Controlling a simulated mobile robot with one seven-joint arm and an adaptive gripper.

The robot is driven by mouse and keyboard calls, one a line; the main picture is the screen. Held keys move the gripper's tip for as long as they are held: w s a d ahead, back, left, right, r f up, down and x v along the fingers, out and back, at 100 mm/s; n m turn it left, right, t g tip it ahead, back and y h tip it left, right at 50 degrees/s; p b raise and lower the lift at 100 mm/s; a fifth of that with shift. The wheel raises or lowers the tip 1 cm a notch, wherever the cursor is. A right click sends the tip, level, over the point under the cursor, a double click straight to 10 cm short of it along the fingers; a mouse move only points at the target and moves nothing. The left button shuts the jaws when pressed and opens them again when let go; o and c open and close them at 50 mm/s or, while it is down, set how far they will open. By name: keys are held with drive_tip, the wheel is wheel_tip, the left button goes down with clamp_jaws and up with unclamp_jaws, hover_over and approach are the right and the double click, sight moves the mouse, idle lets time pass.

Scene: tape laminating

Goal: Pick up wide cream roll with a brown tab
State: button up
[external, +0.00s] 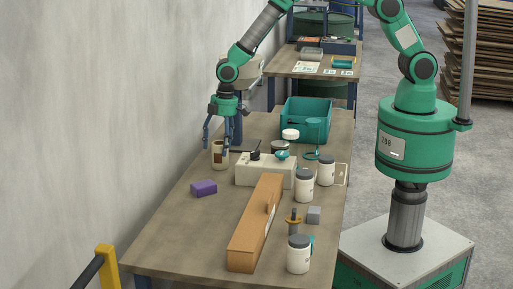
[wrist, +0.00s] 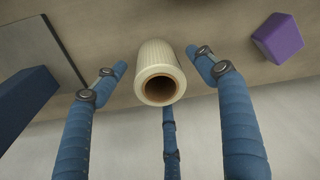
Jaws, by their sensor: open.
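The wide cream roll (wrist: 153,57) stands on the table, and the wrist view looks down on its end with the dark round core showing. It also shows in the external view (external: 219,157), upright near the wall-side edge, with a brown patch on its side. My gripper (wrist: 160,75) is open, with blue fingers spread to the left, right and near side of the roll. No finger clearly touches it. In the external view my gripper (external: 222,135) points down just above and around the roll.
A purple block (external: 204,188) lies near the roll, and a cream box (external: 264,171) with dark and teal knobs stands to its right. A dark flat panel (external: 244,145) lies behind. A long orange-brown box (external: 250,235), white jars (external: 299,254) and a teal crate (external: 294,115) occupy the table.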

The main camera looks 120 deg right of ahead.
sight(218, 158)
drive_tip(key=shift+f, duration=0.15)
drive_tip(key=shift+w+f+b, duration=0.2)
drive_tip(key=shift+f+b, duration=0.15)
drive_tip(key=shift+f, duration=0.9)
drive_tip(key=shift+w+f+b, duration=0.15)
drive_tip(key=shift+f+b, duration=0.2)
drive_tip(key=shift+f, duration=0.9)
drive_tip(key=shift+d, duration=0.1)
drive_tip(key=c, duration=1.2)
